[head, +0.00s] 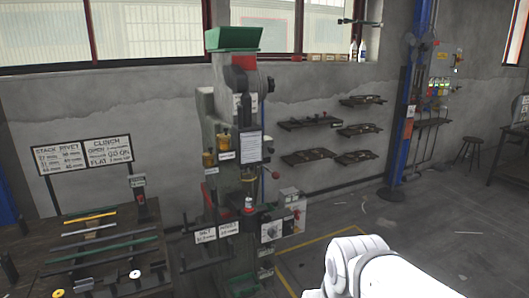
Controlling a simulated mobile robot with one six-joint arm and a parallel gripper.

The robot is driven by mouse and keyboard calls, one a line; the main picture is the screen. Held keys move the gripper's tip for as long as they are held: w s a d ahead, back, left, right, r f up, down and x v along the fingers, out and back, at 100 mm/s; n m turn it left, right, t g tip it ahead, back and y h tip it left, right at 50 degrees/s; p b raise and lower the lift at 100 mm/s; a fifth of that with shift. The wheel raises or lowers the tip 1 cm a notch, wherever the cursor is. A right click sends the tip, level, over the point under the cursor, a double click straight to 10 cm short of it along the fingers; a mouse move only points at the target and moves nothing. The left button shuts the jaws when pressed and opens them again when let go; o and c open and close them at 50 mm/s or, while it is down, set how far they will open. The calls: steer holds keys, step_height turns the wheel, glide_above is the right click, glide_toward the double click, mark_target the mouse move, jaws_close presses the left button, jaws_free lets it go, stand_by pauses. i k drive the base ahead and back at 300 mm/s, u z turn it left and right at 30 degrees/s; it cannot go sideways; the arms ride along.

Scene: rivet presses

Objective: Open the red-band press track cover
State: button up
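A tall grey-green press (205,108) stands left of centre against the wall. It has a green hopper (233,39) on top and a red part (243,62) just under the hopper, which may be its red band. I cannot make out the track cover at this size, nor whether it is open or closed. A white arm link of mine shows at the bottom right, in front of the floor and apart from the press. My gripper is outside the picture.
A workbench (60,262) with coloured strips stands at the left, with two signboards (85,153) behind it. A grey control box (292,200) sits right of the press. A blue column (402,130) stands farther right. The floor (440,235) at the right is mostly clear.

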mark_target(269, 150)
steer(key=i, duration=0.95)
steer(key=u, duration=0.05)
